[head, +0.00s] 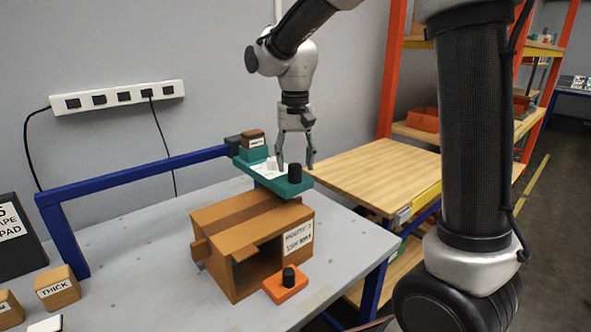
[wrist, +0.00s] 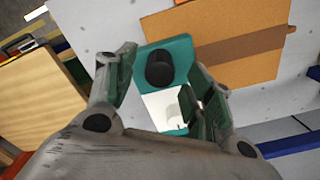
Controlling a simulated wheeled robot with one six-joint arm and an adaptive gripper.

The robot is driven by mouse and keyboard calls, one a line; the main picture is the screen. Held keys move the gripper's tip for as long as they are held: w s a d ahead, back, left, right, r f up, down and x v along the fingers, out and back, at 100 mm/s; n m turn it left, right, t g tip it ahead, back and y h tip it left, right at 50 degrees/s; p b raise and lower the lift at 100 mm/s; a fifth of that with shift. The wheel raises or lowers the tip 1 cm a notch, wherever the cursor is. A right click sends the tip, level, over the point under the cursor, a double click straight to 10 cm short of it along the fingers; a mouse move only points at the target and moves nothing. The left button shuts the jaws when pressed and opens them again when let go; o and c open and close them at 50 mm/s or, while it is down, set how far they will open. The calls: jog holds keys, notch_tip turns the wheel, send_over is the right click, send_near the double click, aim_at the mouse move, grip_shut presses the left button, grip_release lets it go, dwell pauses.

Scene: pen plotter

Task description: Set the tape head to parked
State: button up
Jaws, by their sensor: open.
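A teal slide plate (head: 297,187) with an upright black knob (head: 295,173) and a white panel sits at the end of a blue arm, above a brown cardboard box; I take it for the tape head, though no label naming it is readable. My gripper (head: 296,165) points down over the plate, open, with its fingers around the knob's area. In the wrist view the knob (wrist: 159,68) shows between the two open fingers, on the teal plate (wrist: 183,50). Contact with the knob cannot be told. The right finger partly hides the white panel.
The cardboard box (head: 220,217) stands on the grey table (head: 150,255). An orange block (head: 288,288) with a black knob is at its front. The blue arm (head: 130,177) crosses the table's back. Labelled wooden blocks, one reading THICK (head: 57,287), lie at front left. A wooden shelf (head: 365,175) stands right.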

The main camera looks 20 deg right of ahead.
aim_at(295, 165)
jog(key=shift+f, duration=1.5)
grip_shut()
jog(key=s+a, duration=0.6)
jog(key=a, duration=0.8)
jog(key=s+a, duration=0.6)
jog(key=a, duration=0.8)
jog(key=s+a, duration=0.6)
jog(key=a, duration=0.9)
grip_release()
jog(key=shift+a, duration=0.15)
